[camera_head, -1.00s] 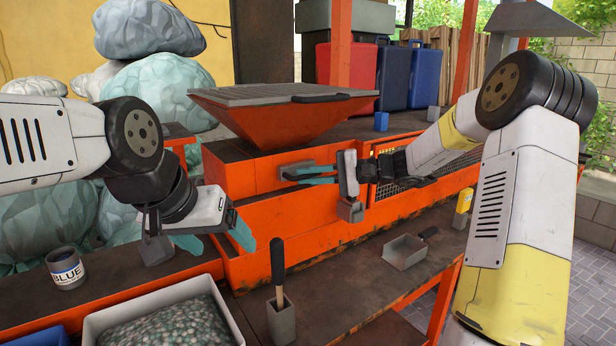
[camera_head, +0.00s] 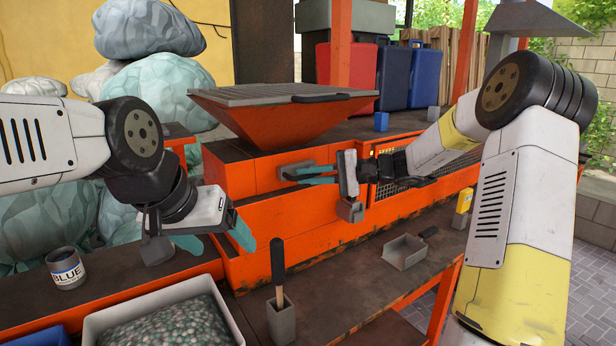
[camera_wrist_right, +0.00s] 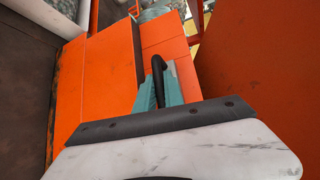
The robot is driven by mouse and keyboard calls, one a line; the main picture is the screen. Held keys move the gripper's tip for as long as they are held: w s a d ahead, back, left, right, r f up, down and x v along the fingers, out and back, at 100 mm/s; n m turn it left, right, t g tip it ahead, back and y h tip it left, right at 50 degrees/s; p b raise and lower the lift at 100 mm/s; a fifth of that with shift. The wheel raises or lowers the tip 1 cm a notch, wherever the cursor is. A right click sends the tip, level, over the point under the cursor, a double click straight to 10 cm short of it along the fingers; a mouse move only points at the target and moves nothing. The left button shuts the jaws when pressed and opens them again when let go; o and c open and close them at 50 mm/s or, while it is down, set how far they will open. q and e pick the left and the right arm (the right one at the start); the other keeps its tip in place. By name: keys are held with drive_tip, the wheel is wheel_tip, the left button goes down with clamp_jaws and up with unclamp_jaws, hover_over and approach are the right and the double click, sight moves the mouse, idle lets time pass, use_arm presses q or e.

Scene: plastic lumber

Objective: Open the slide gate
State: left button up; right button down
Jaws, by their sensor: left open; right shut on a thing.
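The orange hopper (camera_head: 270,125) with a grey ribbed top stands on the orange machine body (camera_head: 300,225) in the head view. My right gripper (camera_head: 296,174) is at the machine's front, just below the hopper. In the right wrist view its teal fingers (camera_wrist_right: 161,85) are shut on a dark handle (camera_wrist_right: 157,78). I take this handle to be the slide gate's; the gate plate itself is not clearly visible. My left gripper (camera_head: 222,246) is open and empty, left of the machine front and above the lower bench.
A white tub (camera_head: 230,312) of grey-green pellets, a grey holder (camera_head: 281,320) with a dark-handled tool, and a grey scoop (camera_head: 404,252) sit in front. A can labelled BLUE (camera_head: 66,270) stands at the left. Bench space between holder and scoop is clear.

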drive_tip(key=s+d, duration=0.4)
drive_tip(key=s, duration=0.3)
drive_tip(key=shift+d, duration=0.4)
drive_tip(key=c, duration=1.5)
unclamp_jaws()
drive_tip(key=shift+o, duration=0.2)
drive_tip(key=shift+d, duration=0.1)
drive_tip(key=v, duration=0.7)
drive_tip(key=shift+d, duration=0.35)
